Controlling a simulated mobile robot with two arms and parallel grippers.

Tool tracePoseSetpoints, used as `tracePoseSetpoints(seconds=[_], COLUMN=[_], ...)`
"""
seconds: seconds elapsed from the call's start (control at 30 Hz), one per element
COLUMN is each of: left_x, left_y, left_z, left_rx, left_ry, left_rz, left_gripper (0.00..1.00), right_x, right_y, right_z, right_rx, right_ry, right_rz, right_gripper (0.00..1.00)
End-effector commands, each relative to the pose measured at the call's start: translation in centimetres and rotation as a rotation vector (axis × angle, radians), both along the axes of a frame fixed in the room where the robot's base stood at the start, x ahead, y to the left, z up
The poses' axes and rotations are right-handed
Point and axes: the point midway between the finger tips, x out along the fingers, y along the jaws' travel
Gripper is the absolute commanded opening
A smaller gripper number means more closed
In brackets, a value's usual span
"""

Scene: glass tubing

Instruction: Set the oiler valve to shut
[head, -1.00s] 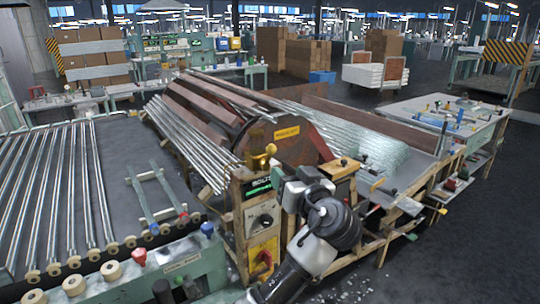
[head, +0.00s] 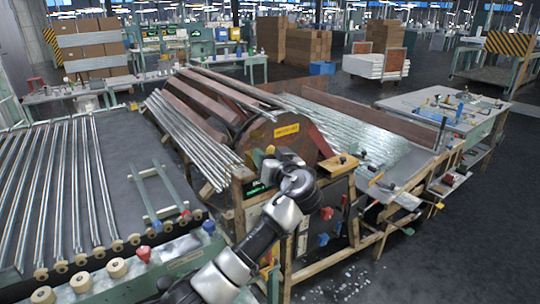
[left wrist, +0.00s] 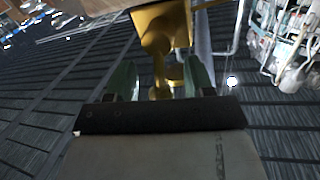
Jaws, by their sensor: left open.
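The brass oiler valve shows in the left wrist view (left wrist: 157,40), with a narrow stem and a wider round part lower down. The two green fingers of my left gripper (left wrist: 162,78) stand apart, one on each side of the brass piece. I cannot tell whether either finger touches it. In the head view my left gripper (head: 277,164) is at the top of the wooden-framed panel stand (head: 242,190), beside the drum. My wrist and arm hide most of the oiler and the panel there. The valve's setting cannot be read. My right gripper is not in view.
A drum (head: 275,140) carrying glass tubes and brown slats stands behind the stand. A roller bed (head: 150,262) with long tubes is at the left. A table (head: 470,115) with small parts is at the right. Open floor (head: 440,265) lies at the lower right.

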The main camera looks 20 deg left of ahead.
Motion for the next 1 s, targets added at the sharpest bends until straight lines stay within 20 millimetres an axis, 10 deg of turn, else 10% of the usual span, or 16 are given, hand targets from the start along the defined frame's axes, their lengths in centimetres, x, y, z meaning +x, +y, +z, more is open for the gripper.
tracePoseSetpoints(seconds=[0.4, 1.0], left_x=[-0.03, 0.58], left_y=[-0.02, -0.55], left_z=[-0.02, -0.19], left_rx=[0.001, 0.138], left_ry=[0.001, 0.181], left_rz=[0.0, -0.001], left_gripper=[0.04, 0.04], right_x=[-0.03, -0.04], right_y=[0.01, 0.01], right_z=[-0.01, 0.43], right_rx=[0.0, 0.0], right_ry=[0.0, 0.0], right_rz=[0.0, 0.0], right_gripper=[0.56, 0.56])
